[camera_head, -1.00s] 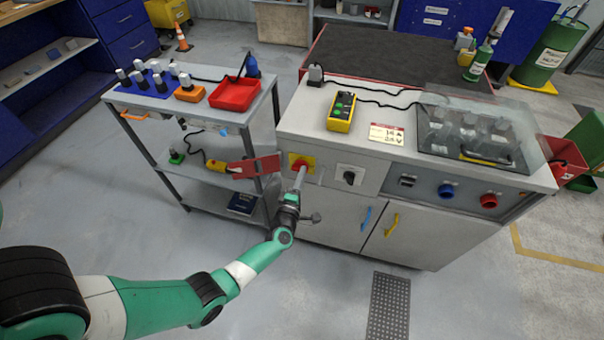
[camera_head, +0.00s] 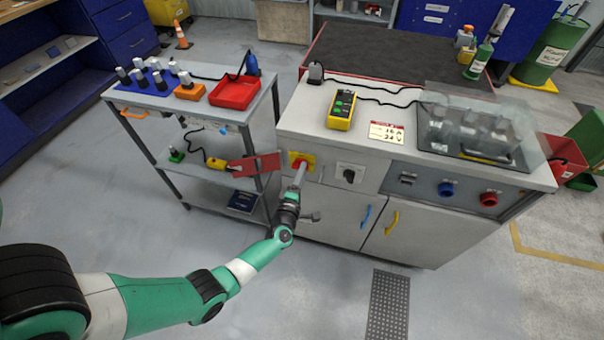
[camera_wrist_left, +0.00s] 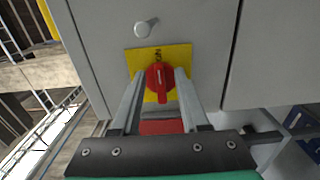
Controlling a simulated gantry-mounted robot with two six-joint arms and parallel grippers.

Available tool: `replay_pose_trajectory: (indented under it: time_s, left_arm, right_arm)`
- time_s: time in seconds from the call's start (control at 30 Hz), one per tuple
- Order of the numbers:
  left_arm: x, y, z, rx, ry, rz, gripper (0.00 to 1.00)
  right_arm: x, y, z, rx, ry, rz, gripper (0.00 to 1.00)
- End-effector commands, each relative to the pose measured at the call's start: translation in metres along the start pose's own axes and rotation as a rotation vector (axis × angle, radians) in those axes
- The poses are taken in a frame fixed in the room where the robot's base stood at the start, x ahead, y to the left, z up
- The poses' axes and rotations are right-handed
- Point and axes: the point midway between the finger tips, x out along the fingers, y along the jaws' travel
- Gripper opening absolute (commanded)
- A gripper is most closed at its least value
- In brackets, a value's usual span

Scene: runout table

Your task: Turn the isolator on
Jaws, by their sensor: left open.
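The isolator is a red rotary knob (camera_wrist_left: 160,80) on a yellow plate (camera_wrist_left: 181,57) on the grey cabinet front. In the head view the yellow plate (camera_head: 309,160) sits near the cabinet's upper left corner, with the knob partly behind my gripper. My left gripper (camera_wrist_left: 156,84) is open, with one finger on each side of the red knob. I cannot tell whether the fingers touch it. The knob's handle points toward the lower edge of the wrist view. Small dark marking shows on the plate beside the knob. My right gripper is not in view.
A red flap or tag (camera_head: 258,165) lies just left of the isolator. A black rotary switch (camera_head: 349,175) is to its right. A trolley (camera_head: 158,158) with a red tray (camera_head: 235,93) stands left of the cabinet. A silver knob (camera_wrist_left: 146,29) is near the plate.

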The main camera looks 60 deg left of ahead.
Motion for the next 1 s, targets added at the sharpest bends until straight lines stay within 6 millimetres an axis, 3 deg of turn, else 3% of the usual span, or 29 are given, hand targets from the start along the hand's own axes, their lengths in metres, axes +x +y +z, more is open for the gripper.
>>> replay_pose_trajectory:
  time_s: [0.17,0.6,0.77,1.0]
  left_arm:
    - [-0.010,0.002,0.001,0.000,-0.002,-0.002,0.45]
    - [-0.103,0.002,0.001,0.002,-0.005,-0.002,0.45]
    - [-0.116,0.001,0.000,0.000,-0.001,0.000,0.45]
    - [-0.116,0.000,0.000,0.000,0.000,0.000,0.45]
  right_arm:
    - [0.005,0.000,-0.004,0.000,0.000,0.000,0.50]
    - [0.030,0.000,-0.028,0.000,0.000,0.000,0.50]
    - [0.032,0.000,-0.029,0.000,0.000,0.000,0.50]
    - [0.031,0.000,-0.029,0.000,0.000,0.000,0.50]
